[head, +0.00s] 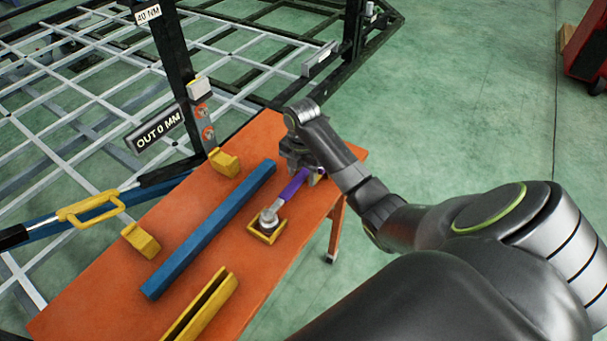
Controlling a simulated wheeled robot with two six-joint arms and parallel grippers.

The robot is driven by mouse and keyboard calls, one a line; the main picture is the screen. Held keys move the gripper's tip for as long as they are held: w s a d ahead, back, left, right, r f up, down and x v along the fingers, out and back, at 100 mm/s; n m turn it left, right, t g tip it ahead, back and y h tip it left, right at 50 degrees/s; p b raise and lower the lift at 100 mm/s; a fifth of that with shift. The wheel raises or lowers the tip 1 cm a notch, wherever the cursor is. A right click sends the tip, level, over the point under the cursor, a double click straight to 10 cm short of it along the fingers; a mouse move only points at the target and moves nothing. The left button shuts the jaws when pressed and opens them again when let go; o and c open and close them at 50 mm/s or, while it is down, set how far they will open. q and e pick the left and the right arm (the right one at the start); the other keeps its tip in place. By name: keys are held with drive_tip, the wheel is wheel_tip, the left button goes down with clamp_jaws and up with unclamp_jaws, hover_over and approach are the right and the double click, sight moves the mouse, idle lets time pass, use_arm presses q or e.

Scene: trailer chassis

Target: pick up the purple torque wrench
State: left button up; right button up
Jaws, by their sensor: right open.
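The purple torque wrench (292,188) lies on the orange table (243,259) at its right side. Its metal head (268,216) rests in a small yellow square holder (263,236). My right gripper (313,178) is over the far end of the purple handle, with its fingers pointing down. The gripper is open, and its body hides the end of the handle. I cannot tell whether the fingers touch the wrench. My left gripper is not in view.
A long blue bar (210,228) lies along the table, with yellow blocks (224,162) (140,240) to its left. A yellow channel piece (203,308) lies at the near edge. The dark chassis frame (177,75) stands behind.

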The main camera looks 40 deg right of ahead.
drive_tip(key=shift+f, duration=0.4)
drive_tip(key=shift+c, duration=0.4)
drive_tip(key=shift+r, duration=0.1)
clamp_jaws()
